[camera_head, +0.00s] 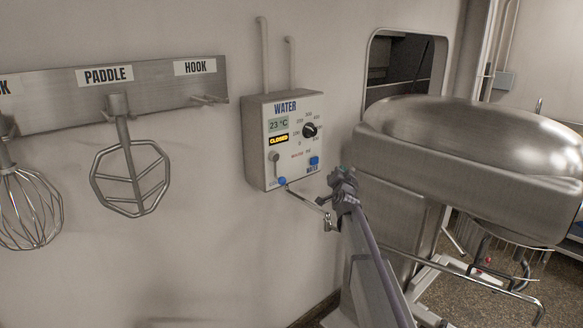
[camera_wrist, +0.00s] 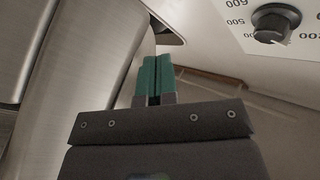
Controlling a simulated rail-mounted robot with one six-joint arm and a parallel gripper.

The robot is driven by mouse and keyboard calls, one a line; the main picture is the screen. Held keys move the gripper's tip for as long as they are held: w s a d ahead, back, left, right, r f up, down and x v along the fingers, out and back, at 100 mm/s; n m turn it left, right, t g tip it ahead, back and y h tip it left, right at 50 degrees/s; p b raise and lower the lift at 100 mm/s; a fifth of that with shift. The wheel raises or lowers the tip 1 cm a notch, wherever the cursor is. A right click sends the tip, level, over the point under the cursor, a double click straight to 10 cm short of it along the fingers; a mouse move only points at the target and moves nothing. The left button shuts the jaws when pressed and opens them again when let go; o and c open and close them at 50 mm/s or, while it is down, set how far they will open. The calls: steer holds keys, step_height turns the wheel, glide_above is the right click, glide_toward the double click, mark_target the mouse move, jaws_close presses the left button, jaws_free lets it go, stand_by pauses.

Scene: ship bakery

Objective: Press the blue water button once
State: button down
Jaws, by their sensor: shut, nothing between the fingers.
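The grey water panel (camera_head: 254,150) is on the wall in the head view, with "WATER" on top, a 23 °C display and a yellow "CLOSED" sign. The blue water button (camera_head: 314,161) is at the panel's lower right, above a small label. My gripper (camera_head: 338,172) is to the right of the button and slightly lower in the picture, apart from it as far as I can tell. In the wrist view, the green fingertips (camera_wrist: 153,75) are together and empty. The wrist view shows a corner of the panel with the black dial (camera_wrist: 275,22); the button is not visible there.
A second blue knob (camera_head: 282,181) is at the panel's lower left edge. A large metal mixer (camera_head: 470,150) stands close on the right. A paddle (camera_head: 130,178) and a whisk (camera_head: 28,205) hang on a rack (camera_head: 150,82) at left. Wall below the panel is mostly bare.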

mark_target(314, 161)
steer(key=shift+w+d+r, duration=0.1)
steer(key=shift+d, duration=0.05)
steer(key=w+a, duration=0.5)
steer(key=w, duration=0.1)
steer(key=shift+w+a, duration=0.3)
steer(key=shift+w, duration=0.1)
stand_by(2.0)
steer(key=shift+w+a, duration=0.3)
steer(key=shift+w, duration=0.05)
steer(key=shift+w+a, duration=0.3)
steer(key=shift+w, duration=0.1)
stand_by(0.8)
steer(key=shift+s+d, duration=0.55)
steer(key=shift+s, duration=0.2)
